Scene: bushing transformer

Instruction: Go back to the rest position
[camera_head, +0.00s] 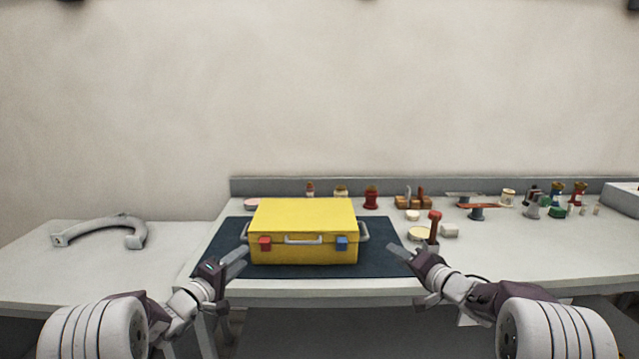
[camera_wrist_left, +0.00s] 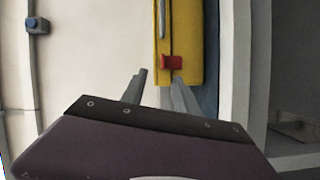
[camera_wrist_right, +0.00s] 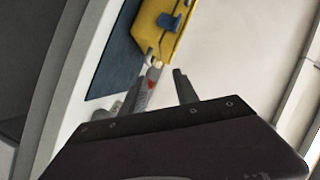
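My left gripper (camera_head: 235,260) is low at the table's front edge, left of the yellow case (camera_head: 305,225). In the left wrist view its fingers (camera_wrist_left: 160,82) stand apart with a gap, near the case's red latch (camera_wrist_left: 172,62). My right gripper (camera_head: 402,254) is right of the case, over the dark mat's right front corner. In the right wrist view its fingers (camera_wrist_right: 165,75) are also apart, near the case's blue latch (camera_wrist_right: 169,22). I see nothing held in either gripper. The case is shut and its front handle (camera_head: 304,239) faces me.
The dark mat (camera_head: 382,262) lies under the case on the white table (camera_head: 520,255). A red-handled tool (camera_head: 434,224) stands close behind my right gripper. Several small parts line the back. A grey curved handle (camera_head: 100,231) lies on the left table. The right front is clear.

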